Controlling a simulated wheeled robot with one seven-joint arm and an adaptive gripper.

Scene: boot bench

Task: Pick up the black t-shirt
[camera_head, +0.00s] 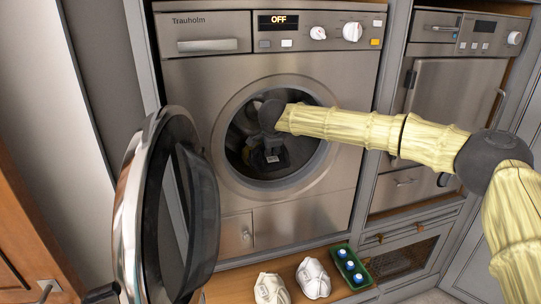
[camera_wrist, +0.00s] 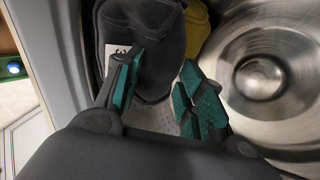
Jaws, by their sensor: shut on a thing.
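The black t-shirt (camera_wrist: 155,35) is a dark, folded-looking bundle with a white printed patch in the wrist view. It lies inside the washing machine drum (camera_wrist: 285,110). My gripper (camera_wrist: 162,68) reaches in through the round door opening, with its teal-padded fingers on either side of the t-shirt's near end. They are shut on it; the exact contact is partly hidden. In the head view the dark bundle (camera_head: 279,164) shows low in the drum, below my wrist. A yellow cloth (camera_wrist: 197,28) lies beside the t-shirt.
The washing machine (camera_head: 345,75) display reads OFF. Its round door (camera_head: 205,215) stands open at the left. Metal drum walls closely surround my gripper.

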